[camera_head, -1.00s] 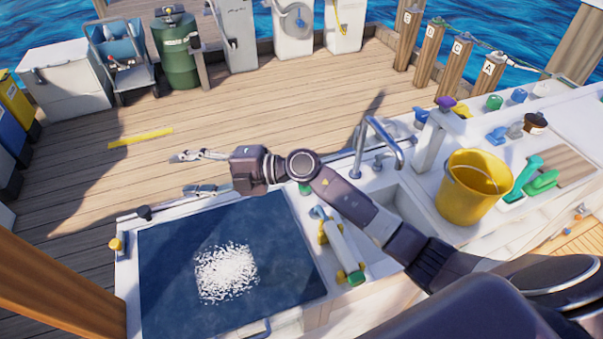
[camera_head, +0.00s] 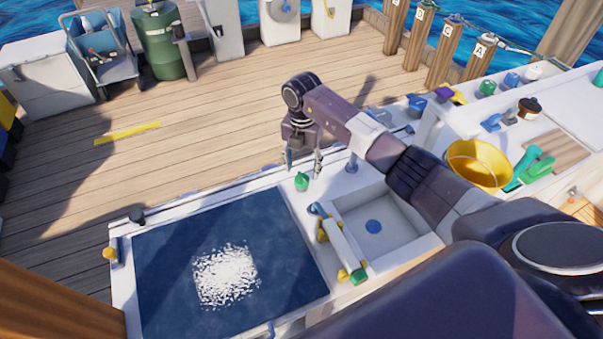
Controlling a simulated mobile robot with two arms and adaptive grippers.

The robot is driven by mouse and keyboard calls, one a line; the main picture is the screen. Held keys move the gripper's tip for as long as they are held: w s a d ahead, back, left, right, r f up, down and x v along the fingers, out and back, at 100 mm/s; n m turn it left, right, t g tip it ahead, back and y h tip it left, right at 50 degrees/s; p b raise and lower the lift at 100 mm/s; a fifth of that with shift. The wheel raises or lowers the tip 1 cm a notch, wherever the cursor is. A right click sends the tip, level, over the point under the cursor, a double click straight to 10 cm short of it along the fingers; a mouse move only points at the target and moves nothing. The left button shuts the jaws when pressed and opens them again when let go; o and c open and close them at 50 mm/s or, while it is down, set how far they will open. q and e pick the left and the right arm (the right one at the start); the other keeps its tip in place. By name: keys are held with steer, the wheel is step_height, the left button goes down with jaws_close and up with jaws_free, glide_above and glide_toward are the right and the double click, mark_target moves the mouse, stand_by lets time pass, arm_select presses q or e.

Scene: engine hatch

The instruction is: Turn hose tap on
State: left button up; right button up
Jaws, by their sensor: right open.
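A small green knob-like piece (camera_head: 302,183) stands on the white counter, between the blue panel and the sink; it may be the hose tap, but I cannot tell for sure. My right gripper (camera_head: 303,167) points down just above and behind it, its two fingers apart, one to each side, with nothing between them. I cannot tell whether the fingers touch the knob. The metal faucet (camera_head: 352,164) behind the sink is mostly hidden by my right arm. My left gripper is not in view.
The sink (camera_head: 400,220) lies right of the knob. A white tube-shaped item with yellow and green parts (camera_head: 342,245) lies at its left edge. A blue panel with white flakes (camera_head: 170,270) is at left. A yellow bucket (camera_head: 480,163) stands at right. The deck behind is mostly clear.

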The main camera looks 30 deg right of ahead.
mark_target(302, 176)
steer(key=shift+f, duration=2)
steer(key=shift+c, duration=0.5)
steer(key=c, duration=1.1)
